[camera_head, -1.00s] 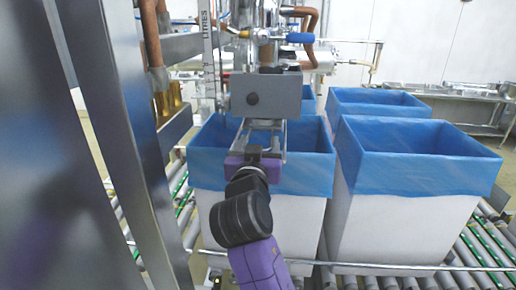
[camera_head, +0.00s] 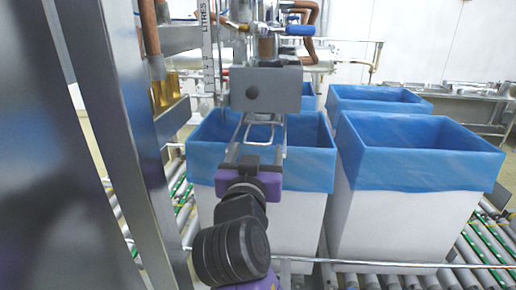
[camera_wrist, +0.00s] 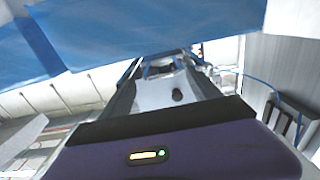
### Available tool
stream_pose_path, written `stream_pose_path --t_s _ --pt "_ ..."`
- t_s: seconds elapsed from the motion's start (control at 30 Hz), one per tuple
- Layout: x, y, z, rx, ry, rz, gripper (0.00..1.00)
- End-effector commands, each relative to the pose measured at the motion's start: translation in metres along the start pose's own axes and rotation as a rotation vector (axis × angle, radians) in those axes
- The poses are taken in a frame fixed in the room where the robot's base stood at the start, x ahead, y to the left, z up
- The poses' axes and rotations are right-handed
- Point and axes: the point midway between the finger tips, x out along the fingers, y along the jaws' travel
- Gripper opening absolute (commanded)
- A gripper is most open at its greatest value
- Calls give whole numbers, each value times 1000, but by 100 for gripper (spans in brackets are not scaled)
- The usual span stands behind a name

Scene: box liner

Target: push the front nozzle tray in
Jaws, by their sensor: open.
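The grey nozzle block (camera_head: 265,89) with a dark round knob hangs over the front-left lined box in the head view. Below it, a thin looped metal piece (camera_head: 262,131), which looks like part of the front nozzle tray, sticks out toward me. My gripper (camera_head: 264,125) is open, with its fingers pointing away from me on either side of this loop. I cannot tell whether they touch it. In the wrist view, the gripper's fingers (camera_wrist: 165,78) spread around a pale grey part with a dark knob (camera_wrist: 178,95). The rest of the tray is hidden.
A white box with a blue liner (camera_head: 300,180) stands below my gripper, with another lined box (camera_head: 420,165) to its right. Both stand on a roller conveyor (camera_head: 480,245). A steel frame post (camera_head: 120,120) stands close on the left.

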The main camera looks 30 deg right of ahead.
Motion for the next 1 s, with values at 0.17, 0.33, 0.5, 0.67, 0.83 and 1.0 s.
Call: stream_pose_path --t_s 0.17,0.33,0.5,0.67,0.83,1.0 --pt "-9 0 0 0 0 0 72" --pt "-9 0 0 0 0 0 72" --pt "-9 0 4 -8 -2 -6 46" --pt "-14 1 31 -63 -6 -54 30" --pt "-31 6 90 -164 -22 -167 30" --pt "-64 19 154 -250 -48 -305 30"
